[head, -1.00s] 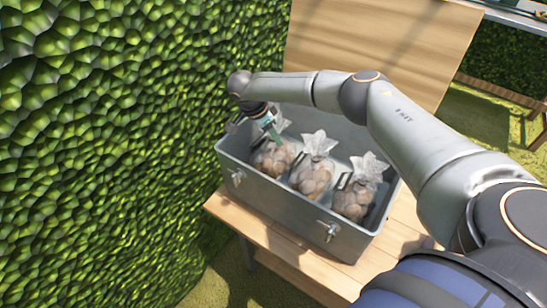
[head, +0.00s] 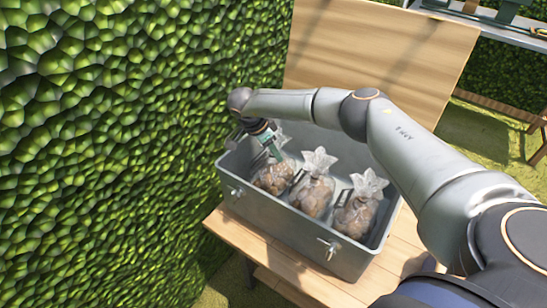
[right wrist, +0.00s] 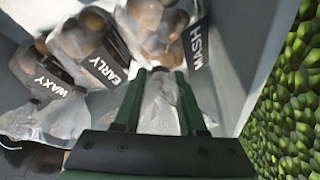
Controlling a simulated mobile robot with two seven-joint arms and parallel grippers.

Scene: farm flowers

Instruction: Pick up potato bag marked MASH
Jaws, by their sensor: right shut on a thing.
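The potato bag marked MASH (head: 273,178) is a clear bag of potatoes at the left end of a grey metal crate (head: 285,218). In the right wrist view the MASH bag (right wrist: 158,25) shows its dark label at the right, with its clear gathered neck between my fingers. My right gripper (right wrist: 160,82) is shut on that neck, and in the head view the gripper (head: 279,155) reaches down from above. The bag still sits inside the crate, beside the others. My left gripper is in neither view.
The bag marked EARLY (right wrist: 90,42) and the bag marked WAXY (right wrist: 45,75) stand in the same crate, close beside it. The crate rests on a wooden bench (head: 290,268). A green leafy wall (head: 110,150) rises close on the left.

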